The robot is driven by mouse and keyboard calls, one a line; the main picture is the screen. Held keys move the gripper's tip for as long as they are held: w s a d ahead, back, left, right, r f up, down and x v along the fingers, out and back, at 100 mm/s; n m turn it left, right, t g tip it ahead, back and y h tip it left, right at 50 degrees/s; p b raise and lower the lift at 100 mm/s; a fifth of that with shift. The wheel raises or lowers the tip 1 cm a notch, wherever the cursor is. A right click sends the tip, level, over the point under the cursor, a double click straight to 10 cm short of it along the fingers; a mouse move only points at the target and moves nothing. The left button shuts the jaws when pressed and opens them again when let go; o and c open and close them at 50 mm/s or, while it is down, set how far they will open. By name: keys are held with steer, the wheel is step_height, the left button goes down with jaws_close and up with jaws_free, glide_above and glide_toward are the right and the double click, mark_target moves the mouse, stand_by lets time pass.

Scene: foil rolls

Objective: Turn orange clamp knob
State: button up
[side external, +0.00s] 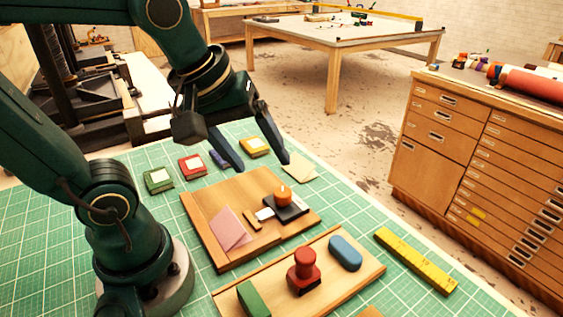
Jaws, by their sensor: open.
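The orange clamp knob (283,196) stands on a dark clamp base (287,209) on the wooden board (217,225), toward the board's right side. My gripper (262,166) is open and empty. It points down above the far part of the board, and its two dark fingers are spread apart. In the picture the fingertips lie above and to the left of the knob, apart from it. A white piece (264,214) lies at the left of the clamp base.
A pink sheet (231,229) and small brown block (252,220) lie on the board. A nearer wooden tray (369,273) holds a red stamp (304,272), blue block (345,253) and green block (253,299). Green, red and yellow pads line the far side; a yellow ruler (415,261) lies right.

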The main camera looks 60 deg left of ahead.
steer(key=w+a+f+n+g, duration=0.3)
steer(key=w+n, duration=0.4)
steer(key=n, duration=0.2)
steer(key=n+g, duration=0.2)
glide_above(282, 191)
steer(key=f, duration=0.5)
steer(key=shift+d+f, duration=0.15)
steer(key=shift+d, duration=0.05)
steer(key=shift+a+f, duration=0.15)
steer(key=shift+f, duration=2.75)
jaws_close()
